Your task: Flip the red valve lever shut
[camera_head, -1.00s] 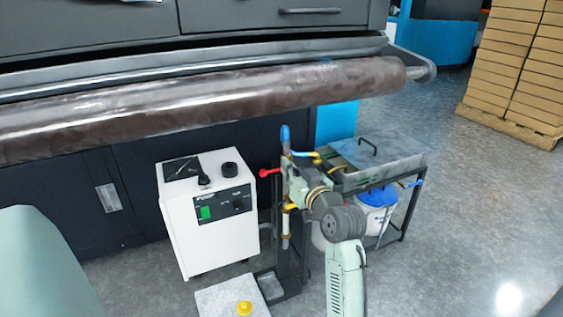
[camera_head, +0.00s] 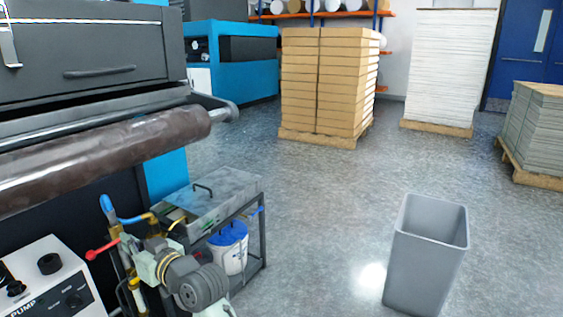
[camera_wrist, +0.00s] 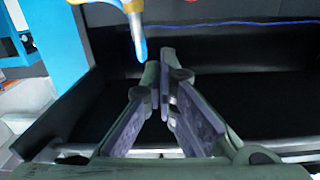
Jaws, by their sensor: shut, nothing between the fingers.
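The red valve lever (camera_head: 102,249) sticks out to the left from the valve stand beside the white pump box. A blue lever (camera_head: 108,208) stands up above it by brass fittings (camera_head: 138,219). My gripper (camera_head: 130,249) is close to the right of the red lever, partly hidden by my wrist. In the wrist view my gripper (camera_wrist: 161,78) is shut and empty, its fingertips together. A blue handle (camera_wrist: 140,48) on a yellow fitting (camera_wrist: 132,6) is just above and left of the fingertips there. A small red patch shows at that view's top edge; I cannot tell what it is.
The white pump box (camera_head: 45,280) stands left of the valves. A metal bench (camera_head: 215,200) with a white, blue-lidded bucket (camera_head: 229,247) is to the right. A dark roll (camera_head: 105,160) hangs above. A grey bin (camera_head: 427,255) stands on open floor.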

